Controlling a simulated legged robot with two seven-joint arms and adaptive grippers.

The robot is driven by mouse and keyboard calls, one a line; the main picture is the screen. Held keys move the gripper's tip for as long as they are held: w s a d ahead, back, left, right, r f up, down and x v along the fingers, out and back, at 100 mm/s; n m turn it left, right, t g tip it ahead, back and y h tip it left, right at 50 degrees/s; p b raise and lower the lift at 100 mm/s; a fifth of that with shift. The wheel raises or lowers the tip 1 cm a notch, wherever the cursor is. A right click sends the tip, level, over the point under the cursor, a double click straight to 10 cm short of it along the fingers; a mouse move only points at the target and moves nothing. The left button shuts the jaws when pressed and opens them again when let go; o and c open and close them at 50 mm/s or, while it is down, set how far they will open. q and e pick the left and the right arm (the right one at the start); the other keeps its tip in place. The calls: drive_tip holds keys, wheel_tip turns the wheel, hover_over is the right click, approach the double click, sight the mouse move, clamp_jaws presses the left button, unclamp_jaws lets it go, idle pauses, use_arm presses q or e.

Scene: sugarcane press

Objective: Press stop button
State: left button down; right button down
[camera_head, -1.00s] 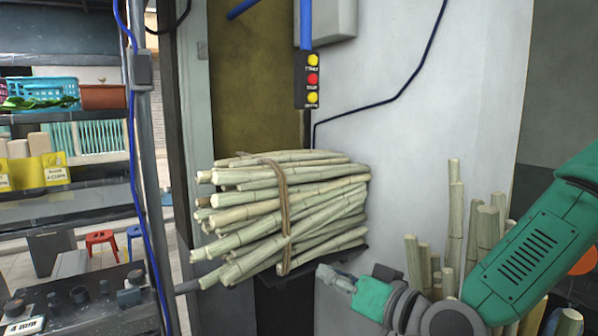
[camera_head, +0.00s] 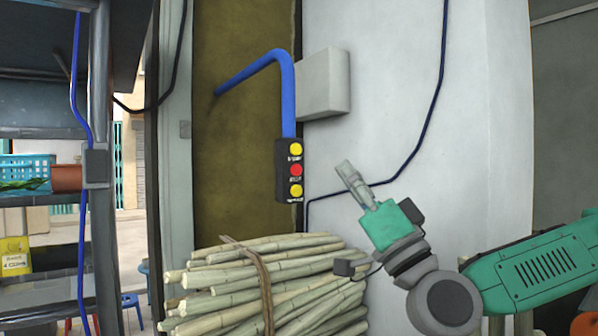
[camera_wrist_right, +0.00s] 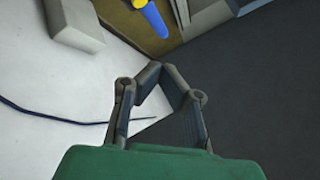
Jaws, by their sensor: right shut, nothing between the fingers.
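A small black control box (camera_head: 283,180) hangs from a bent blue pipe. It carries a red middle button (camera_head: 296,170), labelled as stop in small print that is hard to read, between a yellow upper button (camera_head: 296,149) and a yellow lower button (camera_head: 296,190). My right gripper (camera_head: 345,170) is shut and empty, to the right of the box and apart from it, pointing up and left. In the right wrist view its fingers (camera_wrist_right: 162,70) meet at the tips; the red button does not show there. My left gripper is not in view.
The blue pipe (camera_head: 287,95) runs down to the box; a grey wall box (camera_head: 324,83) is beside it. A tied sugarcane bundle (camera_head: 240,285) lies below. A dark cable (camera_head: 415,150) runs along the pale wall. Metal shelving (camera_head: 97,200) stands at left.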

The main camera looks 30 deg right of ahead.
sight(296, 170)
drive_tip(key=w, duration=0.2)
drive_tip(key=w+a, duration=0.1)
drive_tip(key=w, duration=0.2)
drive_tip(key=w+b, duration=0.1)
drive_tip(key=w, duration=0.2)
drive_tip(key=shift+a, duration=0.25)
drive_tip(key=shift+w+a+r, duration=0.1)
drive_tip(key=shift+w+a, duration=0.3)
drive_tip(key=shift+a, duration=0.15)
drive_tip(key=shift+d, duration=1.05)
drive_tip(key=shift+a, duration=0.9)
drive_tip(key=shift+d, duration=0.75)
drive_tip(key=shift+w+a+b, duration=0.3)
drive_tip(key=shift+a+b, duration=0.05)
drive_tip(key=shift+a, duration=0.25)
drive_tip(key=shift+a+r, duration=0.1)
drive_tip(key=shift+a, duration=0.25)
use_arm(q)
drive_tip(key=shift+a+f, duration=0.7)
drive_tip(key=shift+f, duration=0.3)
